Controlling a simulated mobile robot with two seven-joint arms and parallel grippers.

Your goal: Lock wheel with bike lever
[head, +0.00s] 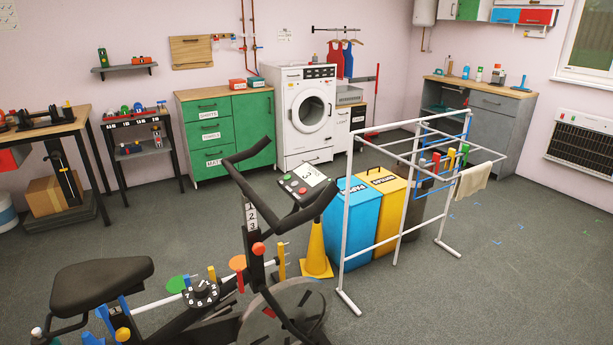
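An exercise bike stands in the foreground, with a black saddle (100,278) at the left and dark handlebars (275,190) at the middle. Its grey wheel (312,305) is at the bottom, partly cut off by the frame edge and crossed by the dark frame. I cannot tell which is the wheel lever or whether the wheel is locked. Neither gripper shows.
A yellow cone (316,252), blue bin (350,222) and yellow bin (386,200) stand behind the bike. A white drying rack (346,215) is to its right. Floor (490,280) at the right is clear. A workbench (45,128) is at the left.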

